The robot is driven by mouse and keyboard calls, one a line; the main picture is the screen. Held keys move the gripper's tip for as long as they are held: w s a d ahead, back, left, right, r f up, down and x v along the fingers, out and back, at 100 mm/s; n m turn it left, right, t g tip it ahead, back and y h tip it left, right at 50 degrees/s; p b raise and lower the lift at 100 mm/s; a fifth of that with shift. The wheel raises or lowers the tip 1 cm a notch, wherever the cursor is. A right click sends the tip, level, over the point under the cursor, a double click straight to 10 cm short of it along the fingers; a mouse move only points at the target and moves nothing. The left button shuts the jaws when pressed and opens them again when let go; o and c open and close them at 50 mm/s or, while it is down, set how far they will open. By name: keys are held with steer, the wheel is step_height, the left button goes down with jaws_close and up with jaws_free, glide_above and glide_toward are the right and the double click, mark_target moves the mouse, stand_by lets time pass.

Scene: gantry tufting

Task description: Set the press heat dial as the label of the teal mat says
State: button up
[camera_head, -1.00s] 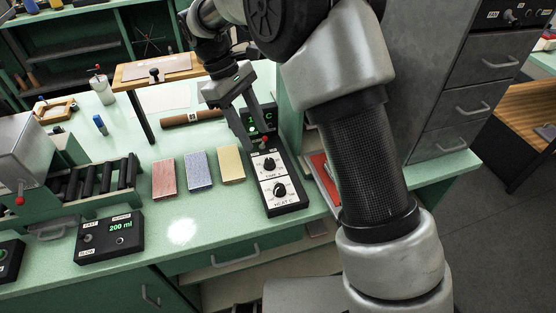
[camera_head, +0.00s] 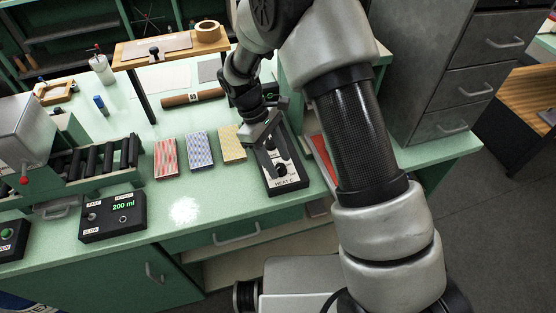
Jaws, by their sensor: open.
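The press control box (camera_head: 291,184) is a black box with a white face on the green bench. Its heat dial (camera_head: 281,171) is a black knob on the near part, with a "HEAT C" label below it. The knob's setting is too small to read. My gripper (camera_head: 271,147) is open over the middle of the box and points down. It hides the time dial and most of the display. I cannot tell if its fingers touch a knob. I see no clearly teal mat and no readable mat label.
Red (camera_head: 166,159), blue (camera_head: 200,152) and yellow (camera_head: 232,143) pads lie left of the box. A wooden shelf (camera_head: 172,48) stands behind. A grey drawer cabinet (camera_head: 455,75) is at right.

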steer(key=shift+d+f, duration=0.1)
steer(key=shift+f, duration=0.2)
steer(key=c, duration=1)
steer(key=shift+c, duration=0.2)
